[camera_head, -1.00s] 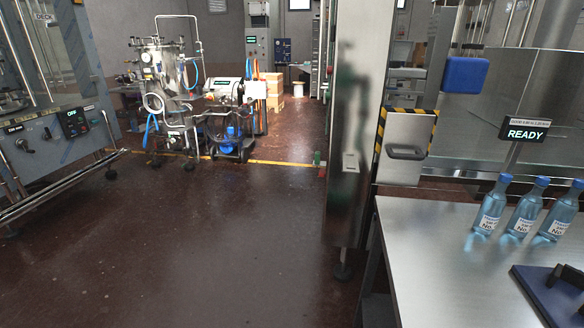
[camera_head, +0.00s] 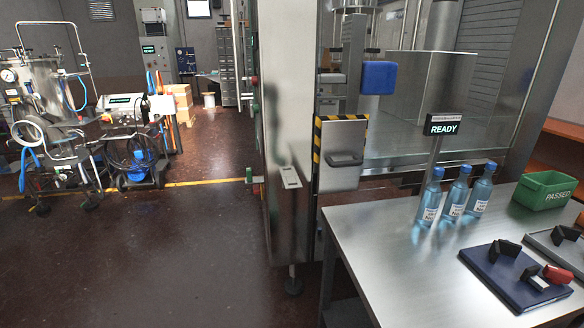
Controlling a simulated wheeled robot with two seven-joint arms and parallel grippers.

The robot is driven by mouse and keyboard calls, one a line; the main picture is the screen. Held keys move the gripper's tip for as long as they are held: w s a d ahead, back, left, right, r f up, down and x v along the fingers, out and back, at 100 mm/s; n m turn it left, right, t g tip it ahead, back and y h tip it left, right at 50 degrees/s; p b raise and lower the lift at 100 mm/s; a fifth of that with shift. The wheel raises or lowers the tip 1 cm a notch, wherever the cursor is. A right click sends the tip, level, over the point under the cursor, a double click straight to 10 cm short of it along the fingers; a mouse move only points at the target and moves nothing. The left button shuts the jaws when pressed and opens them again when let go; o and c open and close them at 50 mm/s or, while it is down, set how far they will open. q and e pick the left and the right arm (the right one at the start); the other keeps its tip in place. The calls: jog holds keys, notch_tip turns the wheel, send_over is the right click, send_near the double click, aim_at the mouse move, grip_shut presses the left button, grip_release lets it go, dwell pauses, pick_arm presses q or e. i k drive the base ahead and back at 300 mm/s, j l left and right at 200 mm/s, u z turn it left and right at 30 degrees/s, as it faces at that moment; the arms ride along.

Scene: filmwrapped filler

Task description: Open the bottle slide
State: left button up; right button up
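A grey metal panel (camera_head: 335,178) edged with black and yellow stripes is mounted beside a tall steel column. It looks like the bottle slide. It has a dark recessed handle (camera_head: 345,160), and it appears closed, though I cannot be sure. Three blue-capped bottles, a left one (camera_head: 430,202), a middle one (camera_head: 456,198) and a right one (camera_head: 480,194), stand upright on the steel table (camera_head: 385,235) to the right of the panel. Neither of my grippers shows in the head view.
A READY sign (camera_head: 442,125) stands behind the bottles. A green PASSED bin (camera_head: 544,190) and a dark blue fixture board (camera_head: 497,275) are on the table. The steel column (camera_head: 280,180) borders the panel on the left. Open floor (camera_head: 150,255) lies left of the table.

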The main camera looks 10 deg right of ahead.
aim_at(342, 141)
jog(key=i+j+z, duration=0.45)
jog(key=i+j, duration=0.15)
jog(key=i+j+z, duration=0.25)
jog(key=j, duration=0.25)
